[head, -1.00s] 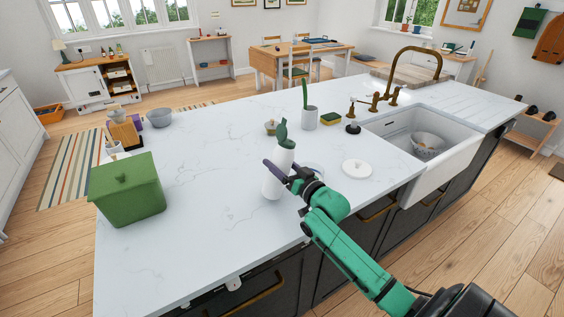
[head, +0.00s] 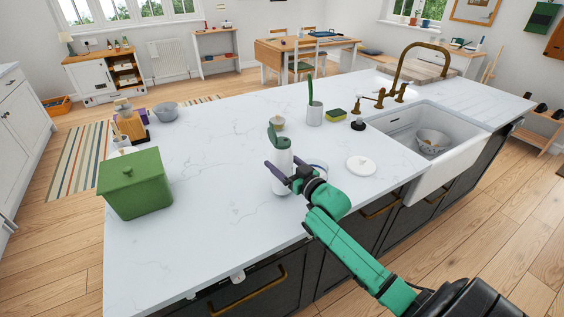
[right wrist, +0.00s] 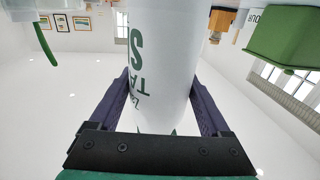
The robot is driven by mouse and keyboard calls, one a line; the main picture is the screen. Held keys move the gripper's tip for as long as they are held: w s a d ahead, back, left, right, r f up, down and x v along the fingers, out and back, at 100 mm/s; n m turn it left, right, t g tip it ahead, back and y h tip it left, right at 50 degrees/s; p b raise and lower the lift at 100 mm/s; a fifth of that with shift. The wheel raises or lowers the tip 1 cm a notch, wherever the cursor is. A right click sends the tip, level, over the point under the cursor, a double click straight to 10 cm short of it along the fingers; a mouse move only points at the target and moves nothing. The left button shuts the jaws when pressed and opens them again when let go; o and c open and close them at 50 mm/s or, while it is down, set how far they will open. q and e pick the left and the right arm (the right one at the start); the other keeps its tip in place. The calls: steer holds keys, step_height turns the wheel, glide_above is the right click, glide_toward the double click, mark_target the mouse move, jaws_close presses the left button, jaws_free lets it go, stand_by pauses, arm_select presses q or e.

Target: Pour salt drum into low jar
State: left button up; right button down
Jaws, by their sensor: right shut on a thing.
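The salt drum (head: 281,158) is a white cylinder with a dark green top and stands close to upright over the near part of the counter. It also fills the middle of the right wrist view (right wrist: 160,60), with green lettering on its side. My right gripper (head: 279,174) is shut on the drum, its two fingers on either side of it. I cannot tell whether the drum's base touches the counter. A low round jar (head: 319,165) sits just right of the drum, mostly hidden behind my gripper. My left gripper is not in view.
A white round lid (head: 360,166) lies on the counter right of the jar. A green bin (head: 135,184) stands at left. The sink (head: 455,151) is at right.

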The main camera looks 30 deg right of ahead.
mark_target(288, 154)
steer(key=shift+r, duration=0.1)
stand_by(0.3)
step_height(288, 154, up, 5)
steer(key=p, duration=0.5)
steer(key=shift+r, duration=0.2)
steer(key=shift+f, duration=0.25)
steer(key=shift+f, duration=0.1)
